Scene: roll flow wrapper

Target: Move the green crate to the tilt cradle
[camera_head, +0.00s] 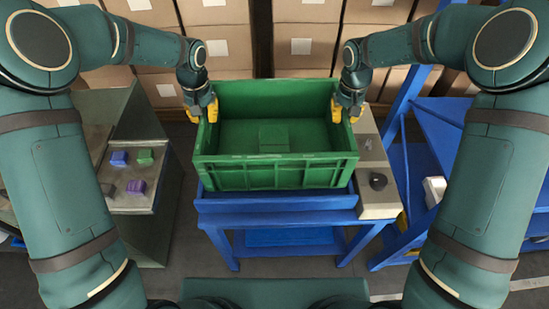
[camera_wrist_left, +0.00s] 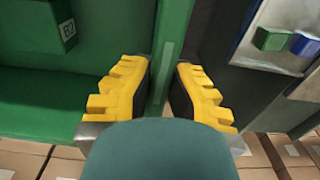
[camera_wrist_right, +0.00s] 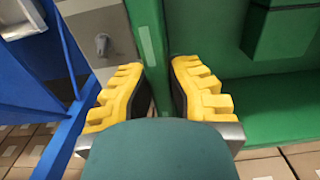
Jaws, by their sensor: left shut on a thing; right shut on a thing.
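The green crate (camera_head: 274,176) is level over the blue tilt cradle (camera_head: 275,207), in the middle of the head view. I cannot tell whether its base touches the cradle. A green block (camera_head: 273,138) lies inside the crate; in the left wrist view a green block (camera_wrist_left: 48,25) carries a "B2" label. My left gripper (camera_head: 203,112) is shut on the crate's left wall, which runs between its yellow fingers in the left wrist view (camera_wrist_left: 163,95). My right gripper (camera_head: 347,108) is shut on the right wall, likewise between its fingers in the right wrist view (camera_wrist_right: 158,95).
A grey panel with a black knob (camera_head: 378,181) adjoins the cradle's right side. A blue frame (camera_head: 420,165) stands further right. At left, a dark green cabinet (camera_head: 155,215) has a grey tray with several coloured blocks. Stacked cardboard boxes (camera_head: 220,40) fill the back.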

